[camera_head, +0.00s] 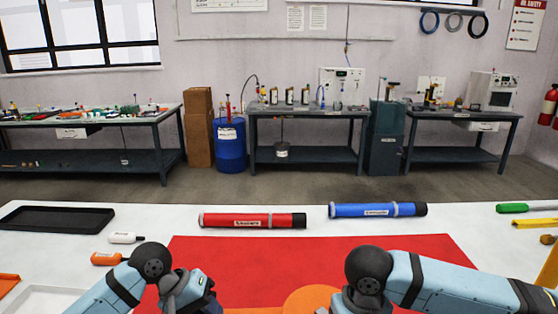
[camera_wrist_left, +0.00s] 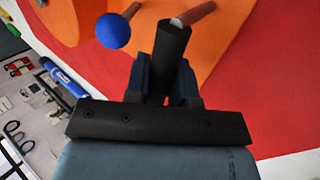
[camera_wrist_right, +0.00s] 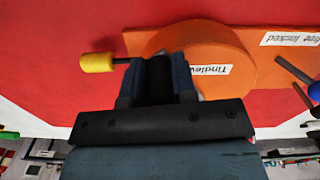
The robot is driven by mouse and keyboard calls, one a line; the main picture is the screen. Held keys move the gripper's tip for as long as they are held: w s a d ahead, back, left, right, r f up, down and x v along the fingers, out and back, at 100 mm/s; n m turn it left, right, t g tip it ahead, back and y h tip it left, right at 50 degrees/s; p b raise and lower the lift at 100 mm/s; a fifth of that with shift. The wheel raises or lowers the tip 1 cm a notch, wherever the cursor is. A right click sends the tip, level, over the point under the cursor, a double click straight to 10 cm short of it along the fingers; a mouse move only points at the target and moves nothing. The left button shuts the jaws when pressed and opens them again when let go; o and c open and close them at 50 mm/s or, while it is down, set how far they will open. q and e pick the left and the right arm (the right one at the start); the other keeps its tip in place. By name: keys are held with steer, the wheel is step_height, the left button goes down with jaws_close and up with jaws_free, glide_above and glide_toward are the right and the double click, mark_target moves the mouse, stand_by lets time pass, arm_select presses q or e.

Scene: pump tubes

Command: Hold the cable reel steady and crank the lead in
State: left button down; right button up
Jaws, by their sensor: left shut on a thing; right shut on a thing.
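The orange cable reel (camera_wrist_right: 205,50) lies on the red mat, with a white name label on its face; only its top edge shows in the head view (camera_head: 312,299). My left gripper (camera_wrist_left: 167,78) is shut on a black grip (camera_wrist_left: 172,48) with a pale rod at its far end, beside the orange body. My right gripper (camera_wrist_right: 159,78) is shut on a black piece beside the reel. A yellow knob (camera_wrist_right: 97,62) on a thin rod sticks out left of its fingers.
A red tube (camera_head: 252,220) and a blue tube (camera_head: 376,210) lie behind the red mat (camera_head: 420,246). A green-handled tool (camera_head: 513,208) lies at right. Workbenches stand farther back.

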steer(key=shift+s+a+f+m, duration=0.1)
steer(key=shift+s+a+m, duration=0.25)
steer(key=shift+m, duration=0.15)
steer(key=shift+s+a+m, duration=0.2)
steer(key=shift+a+m, duration=0.35)
steer(key=shift+m, duration=0.25)
steer(key=shift+s+a+m, duration=0.2)
steer(key=shift+a+m, duration=0.35)
steer(key=shift+m, duration=0.15)
steer(key=shift+a+m, duration=0.55)
steer(key=shift+m, duration=0.35)
